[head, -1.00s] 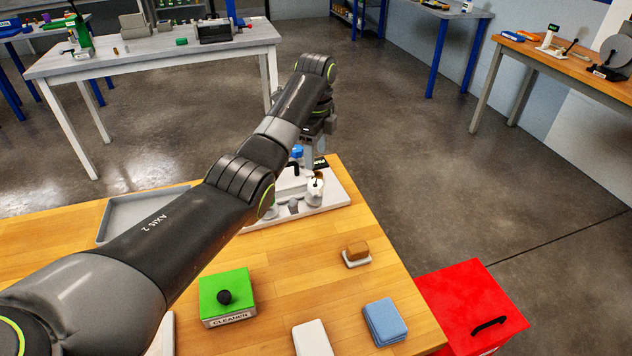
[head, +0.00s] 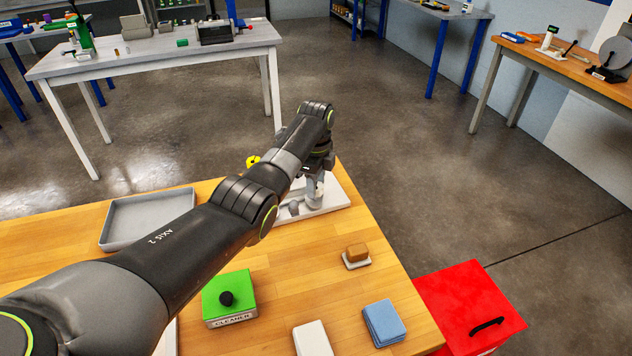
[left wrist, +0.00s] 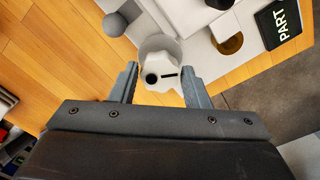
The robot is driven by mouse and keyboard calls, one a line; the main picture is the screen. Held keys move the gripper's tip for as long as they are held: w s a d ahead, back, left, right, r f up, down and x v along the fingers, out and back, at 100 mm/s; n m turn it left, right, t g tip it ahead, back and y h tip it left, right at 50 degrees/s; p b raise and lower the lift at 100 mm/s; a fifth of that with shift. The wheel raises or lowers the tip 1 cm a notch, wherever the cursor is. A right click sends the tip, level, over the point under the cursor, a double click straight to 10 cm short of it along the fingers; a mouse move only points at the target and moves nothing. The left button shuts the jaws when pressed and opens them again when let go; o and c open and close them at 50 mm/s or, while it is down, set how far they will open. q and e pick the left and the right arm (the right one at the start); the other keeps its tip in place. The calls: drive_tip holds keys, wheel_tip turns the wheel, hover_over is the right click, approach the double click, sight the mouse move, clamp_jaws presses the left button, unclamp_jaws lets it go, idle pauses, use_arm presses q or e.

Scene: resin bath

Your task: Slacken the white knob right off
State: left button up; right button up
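The white knob (left wrist: 164,74) has a lobed edge, a dark round spot and a dark slot on its face. In the left wrist view it sits between the two fingertips of my left gripper (left wrist: 161,72), on top of a pale round body. The fingers are open on either side of it, with a small gap on the left; I cannot tell whether the right finger touches. In the head view my left gripper (head: 314,182) points down over the white fixture base (head: 335,196), and my arm hides much of the fixture. My right gripper is not in view.
A grey ball (left wrist: 114,24) is at left. The wooden bench holds a grey tray (head: 108,236), green cleaner box (head: 240,284), brown block (head: 357,252) and blue cloth (head: 384,322).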

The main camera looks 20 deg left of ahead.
use_arm(q)
drive_tip(key=c, duration=0.6)
drive_tip(key=shift+r, duration=0.1)
